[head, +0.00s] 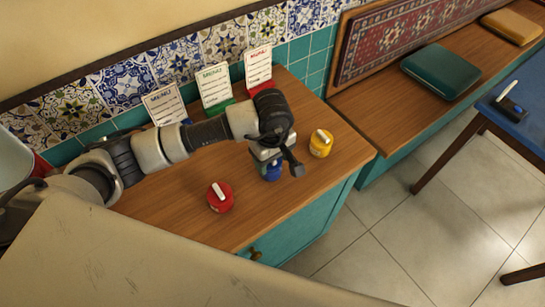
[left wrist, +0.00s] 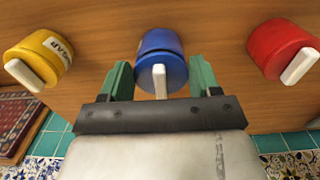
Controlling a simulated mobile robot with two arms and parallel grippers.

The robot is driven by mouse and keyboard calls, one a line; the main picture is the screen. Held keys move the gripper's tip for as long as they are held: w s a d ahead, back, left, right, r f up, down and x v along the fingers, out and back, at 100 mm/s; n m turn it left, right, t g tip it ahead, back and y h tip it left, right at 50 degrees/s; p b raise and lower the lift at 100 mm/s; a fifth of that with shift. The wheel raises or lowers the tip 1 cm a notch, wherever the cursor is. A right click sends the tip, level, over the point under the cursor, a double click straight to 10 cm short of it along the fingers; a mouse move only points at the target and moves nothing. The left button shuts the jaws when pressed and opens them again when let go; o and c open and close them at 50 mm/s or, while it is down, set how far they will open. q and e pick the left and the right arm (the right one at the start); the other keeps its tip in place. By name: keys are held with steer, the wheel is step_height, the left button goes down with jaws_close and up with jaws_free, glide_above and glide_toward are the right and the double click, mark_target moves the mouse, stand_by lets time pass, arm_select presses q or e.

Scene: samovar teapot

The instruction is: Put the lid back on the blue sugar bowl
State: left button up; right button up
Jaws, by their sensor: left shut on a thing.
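The blue sugar bowl (left wrist: 158,40) stands on the wooden counter between the red and yellow bowls. In the head view the blue bowl (head: 271,174) is mostly hidden under my left gripper (head: 283,160). In the left wrist view the blue lid (left wrist: 175,72) with its white handle (left wrist: 160,82) lies between the green fingers of my left gripper (left wrist: 160,72), which is shut on the lid. The lid lines up with the bowl, with a dark line between them; I cannot tell whether it rests fully on the rim. My right gripper is not in view.
A red bowl (head: 220,198) and a yellow bowl (head: 321,145), both with white-handled lids, stand on either side. Several menu cards (head: 215,85) stand along the tiled wall. The counter's front right part (head: 335,180) is clear.

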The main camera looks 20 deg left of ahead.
arm_select(q)
steer(key=shift+b, duration=0.3)
stand_by(0.6)
steer(key=o, duration=1.1)
steer(key=shift+r+p, duration=1.65)
steer(key=shift+r, duration=1.85)
jaws_close()
